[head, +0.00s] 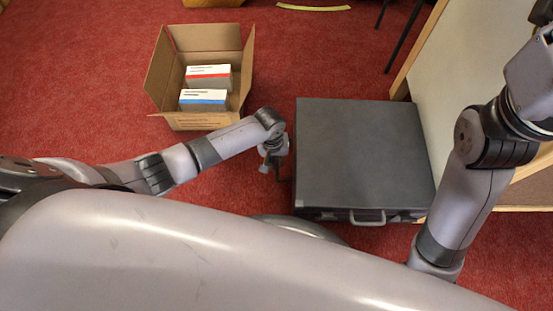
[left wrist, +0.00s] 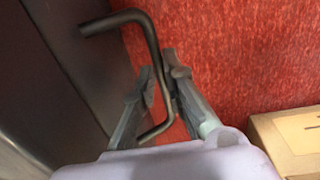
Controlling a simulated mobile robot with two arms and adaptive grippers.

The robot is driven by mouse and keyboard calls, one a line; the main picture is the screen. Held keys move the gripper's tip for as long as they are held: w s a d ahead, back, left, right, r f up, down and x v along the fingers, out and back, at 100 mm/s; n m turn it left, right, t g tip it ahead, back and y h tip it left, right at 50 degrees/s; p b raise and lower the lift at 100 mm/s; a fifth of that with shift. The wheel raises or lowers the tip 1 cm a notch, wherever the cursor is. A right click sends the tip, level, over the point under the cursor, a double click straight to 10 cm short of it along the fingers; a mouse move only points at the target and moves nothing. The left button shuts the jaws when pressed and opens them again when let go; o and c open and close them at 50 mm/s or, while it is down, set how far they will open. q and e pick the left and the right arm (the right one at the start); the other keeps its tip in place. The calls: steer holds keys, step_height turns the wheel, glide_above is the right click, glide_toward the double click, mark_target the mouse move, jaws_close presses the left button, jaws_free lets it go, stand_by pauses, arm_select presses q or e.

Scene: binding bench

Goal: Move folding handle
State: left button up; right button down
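A folding handle (left wrist: 150,45), a bent dark metal bar, stands out from the side of a dark grey case (left wrist: 55,85) in the left wrist view. In the head view the case (head: 365,150) is a large flat-topped box, and my left gripper (head: 274,165) is at its left side. In the left wrist view my left gripper (left wrist: 160,75) has its fingers on either side of the bar, close together and apparently closed on it. The handle is barely visible in the head view. My right gripper is out of view.
An open cardboard box (head: 190,122) with two white-topped packs, red-striped and blue-striped, stands on the red carpet left of the case. A light-topped bench (head: 450,80) is at the right. A carry handle (head: 368,218) is on the case's front.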

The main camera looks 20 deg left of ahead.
arm_select(q)
jaws_close()
